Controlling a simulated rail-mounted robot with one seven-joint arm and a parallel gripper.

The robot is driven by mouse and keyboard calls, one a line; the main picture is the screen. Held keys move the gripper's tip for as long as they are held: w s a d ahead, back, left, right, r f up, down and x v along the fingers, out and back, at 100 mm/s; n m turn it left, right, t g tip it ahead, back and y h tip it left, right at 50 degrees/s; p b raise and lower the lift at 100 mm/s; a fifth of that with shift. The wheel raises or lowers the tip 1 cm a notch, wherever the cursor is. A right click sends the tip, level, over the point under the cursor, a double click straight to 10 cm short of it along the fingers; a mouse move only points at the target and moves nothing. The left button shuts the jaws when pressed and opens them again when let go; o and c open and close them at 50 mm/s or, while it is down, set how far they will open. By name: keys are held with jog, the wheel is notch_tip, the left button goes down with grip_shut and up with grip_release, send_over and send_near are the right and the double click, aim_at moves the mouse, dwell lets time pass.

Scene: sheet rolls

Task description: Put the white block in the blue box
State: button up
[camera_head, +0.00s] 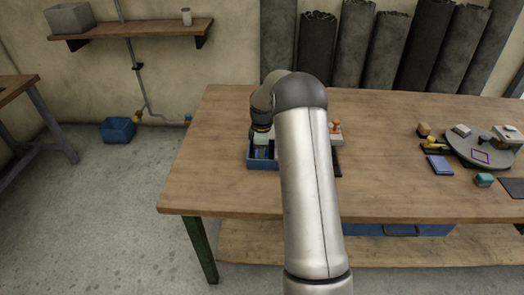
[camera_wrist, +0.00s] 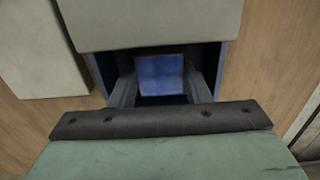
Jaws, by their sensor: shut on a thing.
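My gripper (camera_head: 262,140) points down over the blue box (camera_head: 262,165) near the left end of the wooden table, with its fingers down inside the walls. In the wrist view my gripper (camera_wrist: 162,88) has its two grey fingers on either side of a small blue block (camera_wrist: 160,70), shut on it. The blue box's wall (camera_wrist: 215,66) shows there too. A pale, whitish block (camera_head: 461,130) lies on the round grey stand at the right. My arm hides the middle of the table and part of the box's surroundings.
The round grey stand (camera_head: 478,152) also bears a larger pale object (camera_head: 507,136). Near it are a yellow item (camera_head: 434,144), a blue block (camera_head: 440,166) and a teal block (camera_head: 483,180). In the wrist view a large pale slab (camera_wrist: 150,22) covers the box's far edge.

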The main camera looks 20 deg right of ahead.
jog(key=o, duration=1)
jog(key=shift+f, duration=0.1)
jog(key=shift+c, duration=0.2)
notch_tip(320, 180, up, 12)
jog(key=shift+r, duration=0.2)
